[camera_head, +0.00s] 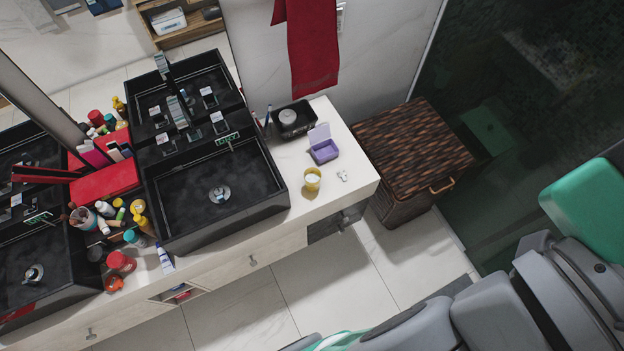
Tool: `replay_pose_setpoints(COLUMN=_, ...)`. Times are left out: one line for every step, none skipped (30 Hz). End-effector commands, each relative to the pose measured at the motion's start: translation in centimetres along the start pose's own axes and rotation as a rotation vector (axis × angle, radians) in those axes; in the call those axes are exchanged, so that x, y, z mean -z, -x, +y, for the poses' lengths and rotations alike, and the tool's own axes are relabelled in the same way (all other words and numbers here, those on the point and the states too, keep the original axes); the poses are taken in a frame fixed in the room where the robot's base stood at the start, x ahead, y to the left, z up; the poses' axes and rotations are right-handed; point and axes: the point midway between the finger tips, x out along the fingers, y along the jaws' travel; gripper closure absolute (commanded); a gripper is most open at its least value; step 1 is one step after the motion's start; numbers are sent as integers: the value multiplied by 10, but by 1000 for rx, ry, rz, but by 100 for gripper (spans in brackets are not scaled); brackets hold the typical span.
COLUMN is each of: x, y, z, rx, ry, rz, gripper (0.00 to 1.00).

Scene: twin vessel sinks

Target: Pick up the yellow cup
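A small yellow cup (312,179) stands upright on the white countertop, just right of the right-hand black sink. Its inside looks pale. It stands near the counter's front edge, with nothing touching it that I can see. My arm shows in grey and green at the lower right, well away from the cup. My gripper is not in view.
An open purple box (324,151) is just behind the cup, and small white items (342,175) lie to its right. The black vessel sink (218,190) is to its left. A woven brown hamper (412,150) stands right of the white counter (351,188).

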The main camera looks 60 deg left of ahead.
Motion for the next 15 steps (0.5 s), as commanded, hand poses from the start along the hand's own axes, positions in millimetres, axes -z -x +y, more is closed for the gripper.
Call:
replay_pose_setpoints(x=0, y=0, z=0, rx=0, ry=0, rz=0, gripper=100)
replay_pose_setpoints(x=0, y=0, z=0, rx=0, ry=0, rz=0, gripper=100)
replay_pose_setpoints(x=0, y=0, z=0, rx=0, ry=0, rz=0, gripper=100)
replay_pose_setpoints(x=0, y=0, z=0, rx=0, ry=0, rz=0, gripper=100)
replay_pose_setpoints(x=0, y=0, z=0, rx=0, ry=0, rz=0, gripper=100)
replay_pose_setpoints(x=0, y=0, z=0, rx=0, ry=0, rz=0, gripper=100)
replay_pose_setpoints(x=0, y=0, z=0, rx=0, ry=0, rz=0, gripper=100)
replay_pose_setpoints(x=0, y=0, z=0, rx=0, ry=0, rz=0, gripper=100)
replay_pose_setpoints(x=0, y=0, z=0, rx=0, ry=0, rz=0, gripper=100)
replay_pose_setpoints(x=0, y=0, z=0, rx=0, ry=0, rz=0, gripper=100)
replay_pose_setpoints(x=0, y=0, z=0, rx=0, ry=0, rz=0, gripper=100)
replay_pose_setpoints(x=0, y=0, z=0, rx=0, ry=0, rz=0, gripper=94)
replay_pose_setpoints(x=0, y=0, z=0, rx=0, ry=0, rz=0, gripper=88)
replay_pose_setpoints(x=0, y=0, z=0, rx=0, ry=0, rz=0, gripper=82)
replay_pose_setpoints(x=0, y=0, z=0, rx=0, ry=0, rz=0, gripper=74)
